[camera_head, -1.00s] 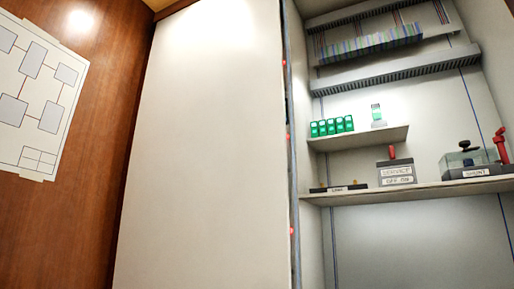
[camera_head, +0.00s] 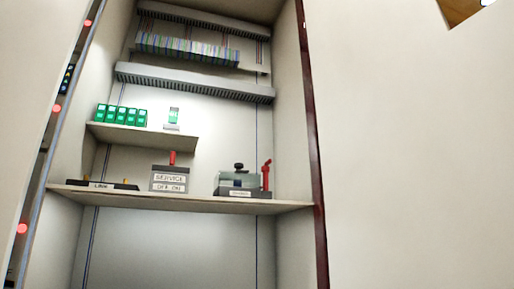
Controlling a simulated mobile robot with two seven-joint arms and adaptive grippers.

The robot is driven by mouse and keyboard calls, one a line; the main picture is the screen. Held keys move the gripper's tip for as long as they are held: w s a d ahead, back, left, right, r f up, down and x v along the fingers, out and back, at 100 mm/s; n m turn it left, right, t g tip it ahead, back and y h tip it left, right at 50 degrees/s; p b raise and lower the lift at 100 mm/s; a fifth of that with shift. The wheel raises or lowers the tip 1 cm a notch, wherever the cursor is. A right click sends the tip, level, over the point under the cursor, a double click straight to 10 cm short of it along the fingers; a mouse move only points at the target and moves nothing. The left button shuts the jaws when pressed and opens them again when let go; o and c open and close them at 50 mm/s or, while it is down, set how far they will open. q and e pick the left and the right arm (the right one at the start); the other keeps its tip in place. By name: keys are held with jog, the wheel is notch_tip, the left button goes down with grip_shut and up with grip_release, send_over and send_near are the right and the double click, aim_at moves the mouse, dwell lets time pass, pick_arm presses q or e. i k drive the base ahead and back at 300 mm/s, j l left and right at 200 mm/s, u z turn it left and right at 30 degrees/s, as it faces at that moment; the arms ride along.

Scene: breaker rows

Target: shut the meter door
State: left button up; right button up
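An open cabinet bay (camera_head: 160,240) fills the left and middle of the head view. A large pale flat panel (camera_head: 420,150) stands to its right, with a dark red-brown edge (camera_head: 316,150) between them. Another pale panel (camera_head: 25,80) shows at the far left. I cannot tell which panel, if any, is the meter door, and no meter can be made out. Neither of my grippers is in view.
A long shelf (camera_head: 215,205) holds a block labelled SERVICE (camera_head: 169,179), a clear box with a black knob (camera_head: 239,180) and a red lever (camera_head: 266,175). A smaller shelf (camera_head: 150,135) holds several green units (camera_head: 121,115). Slotted grey rails (camera_head: 195,83) run above.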

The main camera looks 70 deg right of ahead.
aim_at(415, 114)
jog(key=z, duration=1.75)
jog(key=k+l, duration=0.6)
jog(key=l, duration=0.15)
jog(key=k+l, duration=0.1)
jog(key=l, duration=0.2)
jog(key=k+l+z, duration=0.1)
jog(key=l, duration=0.15)
jog(key=k+l, duration=0.15)
jog(key=l, duration=0.15)
